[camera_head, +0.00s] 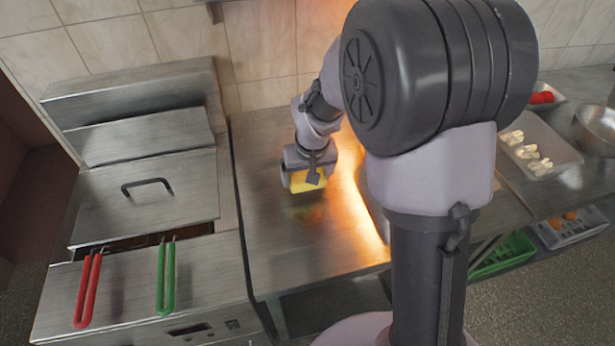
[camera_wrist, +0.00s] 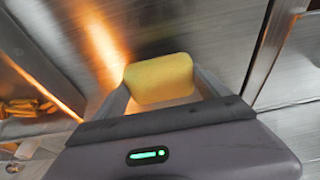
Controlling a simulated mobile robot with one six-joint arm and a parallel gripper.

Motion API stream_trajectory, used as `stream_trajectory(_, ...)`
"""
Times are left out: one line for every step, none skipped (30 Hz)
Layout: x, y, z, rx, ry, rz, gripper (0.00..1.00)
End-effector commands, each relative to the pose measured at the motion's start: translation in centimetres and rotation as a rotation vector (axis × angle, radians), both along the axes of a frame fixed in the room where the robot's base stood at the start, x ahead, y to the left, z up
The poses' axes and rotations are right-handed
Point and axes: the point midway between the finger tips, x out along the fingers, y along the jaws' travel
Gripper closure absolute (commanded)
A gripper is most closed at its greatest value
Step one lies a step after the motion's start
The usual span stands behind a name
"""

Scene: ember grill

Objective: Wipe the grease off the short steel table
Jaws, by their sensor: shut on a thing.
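The short steel table (camera_head: 285,250) stands between the fryer and the glowing area behind my arm. My gripper (camera_head: 308,180) is over the back half of this table and is shut on a yellow sponge (camera_head: 318,186). In the wrist view the sponge (camera_wrist: 160,79) sits between the two fingers of my gripper (camera_wrist: 160,92). I cannot tell whether the sponge touches the steel. A darker patch shows on the steel just below the sponge in the head view; I cannot tell if it is grease or shadow.
A fryer with a closed lid (camera_head: 150,195) and red (camera_head: 88,290) and green (camera_head: 166,275) handles adjoins the table on the left. A tiled wall (camera_head: 262,45) stands behind. At right are a food tray (camera_head: 540,150), a steel bowl (camera_head: 598,128) and a green crate (camera_head: 505,255) below.

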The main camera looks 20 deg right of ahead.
Motion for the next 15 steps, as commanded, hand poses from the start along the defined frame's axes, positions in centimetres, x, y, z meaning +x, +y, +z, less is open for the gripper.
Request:
stream_trajectory(0.1, 0.0, 0.8, 0.000, 0.000, 0.000, 0.53)
stream_trajectory(0.1, 0.0, 1.0, 0.000, 0.000, 0.000, 0.53)
stream_trajectory(0.1, 0.0, 1.4, 0.000, 0.000, 0.000, 0.53)
stream_trajectory(0.2, 0.0, 1.7, 0.000, 0.000, 0.000, 0.53)
stream_trajectory(0.2, 0.0, 1.9, 0.000, 0.000, 0.000, 0.53)
stream_trajectory(0.2, 0.1, 2.3, 0.000, 0.000, 0.000, 0.53)
stream_trajectory(0.3, 0.1, 2.6, 0.000, 0.000, 0.000, 0.53)
stream_trajectory(0.3, 0.1, 2.9, 0.000, 0.000, 0.000, 0.53)
stream_trajectory(0.4, 0.1, 3.2, 0.000, 0.000, 0.000, 0.53)
stream_trajectory(0.4, 0.1, 3.5, 0.000, -0.001, 0.000, 0.53)
stream_trajectory(0.5, 0.1, 3.8, -0.001, -0.001, 0.000, 0.53)
stream_trajectory(0.5, 0.1, 4.1, -0.001, -0.001, 0.000, 0.53)
stream_trajectory(0.5, 0.1, 4.4, -0.001, -0.001, 0.000, 0.53)
stream_trajectory(0.6, 0.1, 4.6, -0.001, -0.001, 0.000, 0.53)
stream_trajectory(0.6, 0.1, 4.8, -0.001, 0.000, 0.000, 0.53)
